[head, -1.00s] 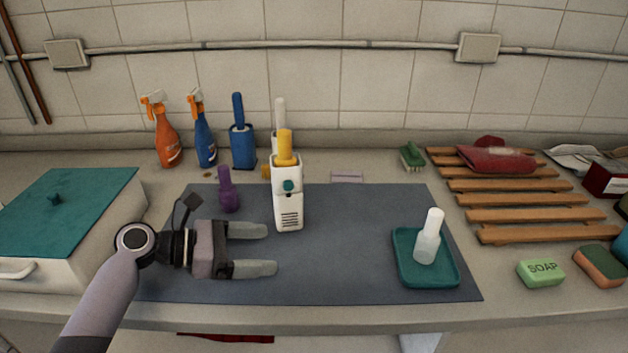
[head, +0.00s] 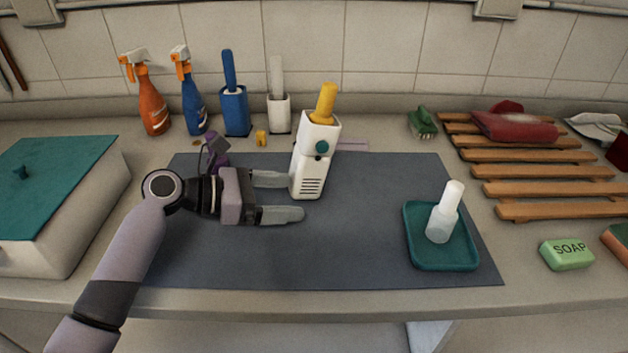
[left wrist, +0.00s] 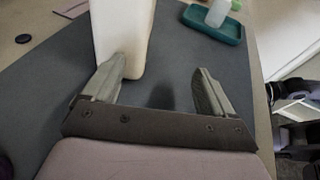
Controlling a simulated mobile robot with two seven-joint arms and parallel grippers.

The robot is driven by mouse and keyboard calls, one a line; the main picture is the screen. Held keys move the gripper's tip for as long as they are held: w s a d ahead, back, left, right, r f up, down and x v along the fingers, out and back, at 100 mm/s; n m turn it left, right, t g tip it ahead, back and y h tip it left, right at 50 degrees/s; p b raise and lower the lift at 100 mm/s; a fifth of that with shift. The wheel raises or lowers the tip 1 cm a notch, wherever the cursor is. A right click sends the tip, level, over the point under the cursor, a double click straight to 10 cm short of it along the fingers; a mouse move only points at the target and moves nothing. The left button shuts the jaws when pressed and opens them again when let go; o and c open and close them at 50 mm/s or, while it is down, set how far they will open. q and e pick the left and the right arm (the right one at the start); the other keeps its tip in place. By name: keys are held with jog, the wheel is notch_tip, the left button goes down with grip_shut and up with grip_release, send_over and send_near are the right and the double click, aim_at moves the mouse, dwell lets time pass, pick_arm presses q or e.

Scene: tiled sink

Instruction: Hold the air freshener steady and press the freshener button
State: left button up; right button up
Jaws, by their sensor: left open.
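The air freshener (head: 310,165) is a white upright device with a teal button (head: 322,148), dark vent slots and a yellow cylinder (head: 326,103) at its top. It stands near the back middle of the mat and looks leaned slightly right. My left gripper (head: 292,197) is open, fingers pointing right, just left of its lower part. The far finger's tip meets its lower left side; the near finger is in front of it and clear. In the left wrist view, the air freshener (left wrist: 125,30) is beyond the left finger, its top cut off. The space between the fingers is empty.
A purple bottle (head: 215,150) stands partly hidden behind my left gripper. A teal tray (head: 425,258) with a white bottle (head: 443,215) is at the mat's right. Spray bottles and brushes line the back; a lidded box (head: 90,215) is left. The mat's front middle is clear.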

aim_at(301, 198)
pick_arm(q)
jog(key=p+x, duration=0.1)
jog(key=x, duration=0.3)
jog(key=shift+a+f, duration=0.1)
jog(key=shift+x, duration=0.8)
grip_shut()
grip_release()
jog(key=shift+a, duration=0.1)
